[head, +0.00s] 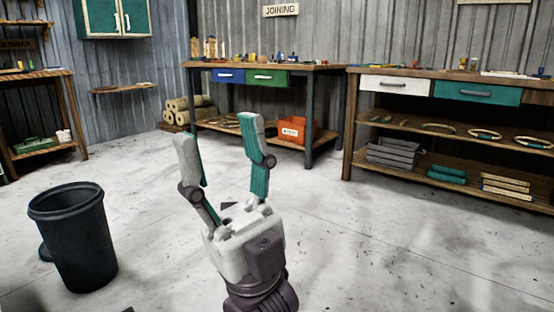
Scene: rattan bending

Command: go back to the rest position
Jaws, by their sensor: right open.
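My right gripper (217,143) stands upright in the middle of the head view, its two grey and teal fingers spread apart. It is open, and nothing is between the fingers. It is over the bare concrete floor (370,250), apart from the benches and the bin. My left gripper is not in view.
A black bin (72,240) stands on the floor at the left. A workbench (325,68) with a blue and a green drawer is at the back, with an orange crate (292,131) on its lower shelf. Another bench (346,130) stands at the right. The floor in front is clear.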

